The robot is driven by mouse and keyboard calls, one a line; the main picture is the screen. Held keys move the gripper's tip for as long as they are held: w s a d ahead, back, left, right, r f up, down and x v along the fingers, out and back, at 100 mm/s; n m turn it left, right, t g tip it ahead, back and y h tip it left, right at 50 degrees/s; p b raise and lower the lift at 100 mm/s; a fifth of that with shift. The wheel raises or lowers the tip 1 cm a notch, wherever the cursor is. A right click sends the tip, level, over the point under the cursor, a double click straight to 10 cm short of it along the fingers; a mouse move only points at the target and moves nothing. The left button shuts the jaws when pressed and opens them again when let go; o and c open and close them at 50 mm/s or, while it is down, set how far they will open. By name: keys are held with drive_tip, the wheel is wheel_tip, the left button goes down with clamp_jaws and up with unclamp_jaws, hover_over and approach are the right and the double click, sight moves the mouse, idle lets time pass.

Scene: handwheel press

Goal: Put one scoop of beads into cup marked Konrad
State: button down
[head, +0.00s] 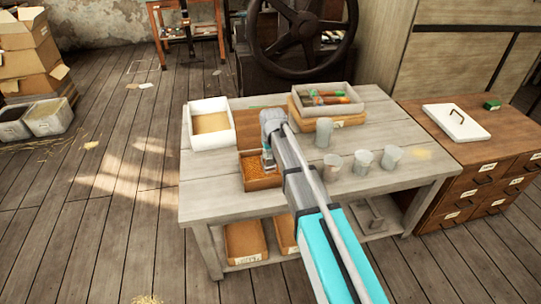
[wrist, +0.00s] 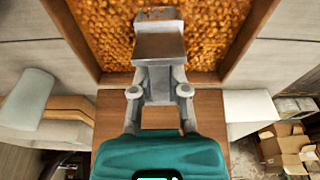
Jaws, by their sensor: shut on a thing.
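Orange beads (head: 260,164) lie in a brown wooden box (head: 264,184) at the front left of the table. My gripper (head: 268,158) is low over this box. In the wrist view, my gripper (wrist: 160,88) is shut on a grey metal scoop (wrist: 160,47), which is above or among the beads (wrist: 98,32). I cannot tell whether the scoop holds beads. Several grey metal cups stand to the right of my arm: a taller one (head: 323,135) behind, and lower ones (head: 333,165), (head: 362,162) and (head: 391,158) in front. No name on them can be read, so I cannot tell which is Konrad's.
The cups and boxes stand on a grey wooden table (head: 210,185). A white box (head: 227,118) with tan contents is at the back left. A grey tray (head: 350,92) of tools sits at the back right. A drawer cabinet (head: 480,175) stands at the right.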

drive_tip(key=shift+w+a+r+g+p, duration=0.2)
drive_tip(key=shift+w+r+g+p, duration=0.2)
drive_tip(key=shift+w+r+p, duration=0.25)
drive_tip(key=shift+s+r+g+h, duration=0.1)
drive_tip(key=shift+r+g+h, duration=0.05)
drive_tip(key=shift+g+h, duration=0.15)
drive_tip(key=shift+r, duration=0.15)
drive_tip(key=shift+g, duration=0.3)
drive_tip(key=r+p, duration=0.7)
drive_tip(key=shift+w+a+r, duration=0.1)
drive_tip(key=shift+w, duration=0.1)
idle(0.5)
